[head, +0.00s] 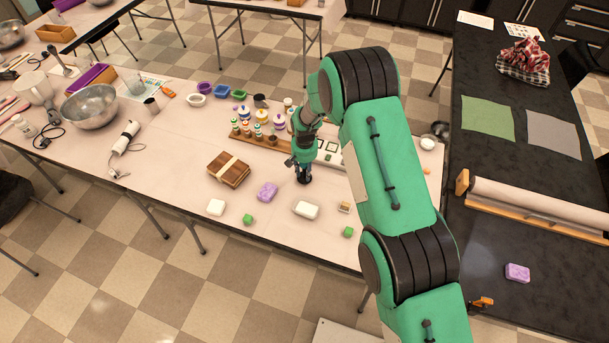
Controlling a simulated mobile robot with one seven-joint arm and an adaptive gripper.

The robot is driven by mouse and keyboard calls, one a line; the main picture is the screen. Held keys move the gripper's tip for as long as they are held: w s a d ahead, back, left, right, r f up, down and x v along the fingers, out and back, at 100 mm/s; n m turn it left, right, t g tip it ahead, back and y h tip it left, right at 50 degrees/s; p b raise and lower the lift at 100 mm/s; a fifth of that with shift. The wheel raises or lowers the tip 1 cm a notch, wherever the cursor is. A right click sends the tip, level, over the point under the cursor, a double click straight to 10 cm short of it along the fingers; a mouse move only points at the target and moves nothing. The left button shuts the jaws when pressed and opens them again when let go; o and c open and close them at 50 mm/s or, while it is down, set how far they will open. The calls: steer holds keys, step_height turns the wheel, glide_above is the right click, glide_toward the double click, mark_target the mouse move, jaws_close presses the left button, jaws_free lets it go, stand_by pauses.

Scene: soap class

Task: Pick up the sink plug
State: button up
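My gripper (303,178) points down over the middle of the light table (165,195), just above or at the tabletop. It is small and dark here, so I cannot tell whether its fingers are open or shut, or whether anything is between them. I cannot make out a sink plug in this view. It may be hidden by my gripper or my arm.
Around my gripper are stacked brown blocks (229,169), purple soap (267,192), white soaps (306,209), green cubes (248,219) and a wooden rack of small bottles (260,137). A metal bowl (90,106) stands left. A dark counter (480,260) is right.

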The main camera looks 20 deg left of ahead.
jaws_close()
steer(key=shift+r, duration=0.2)
steer(key=shift+r, duration=4.85)
